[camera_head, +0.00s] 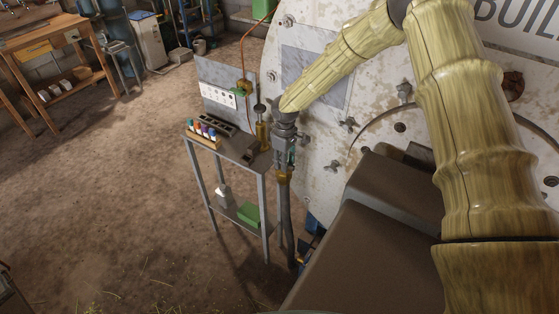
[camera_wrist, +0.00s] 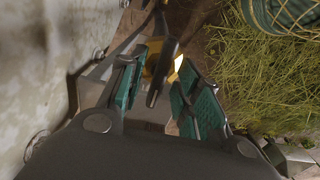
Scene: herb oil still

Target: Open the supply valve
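A brass-yellow valve with a dark lever handle (camera_wrist: 162,72) shows in the wrist view, between the two fingers of my gripper. My gripper (camera_wrist: 157,80) is open, with a teal pad on either side of the lever and visible space around it. I cannot tell whether a pad touches the lever. In the head view, my gripper (camera_head: 285,158) points down beside the tank, just above a brass fitting (camera_head: 284,177) on top of an upright grey pipe (camera_head: 287,222). The valve's lever is hidden there by the gripper.
A large pale tank (camera_head: 335,165) with clamps stands close behind my gripper. A small metal stand (camera_head: 235,147) with coloured bottles (camera_head: 203,130) is on its left. Another fitting with a green handle (camera_head: 242,89) is on the panel behind. Open dirt floor lies left.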

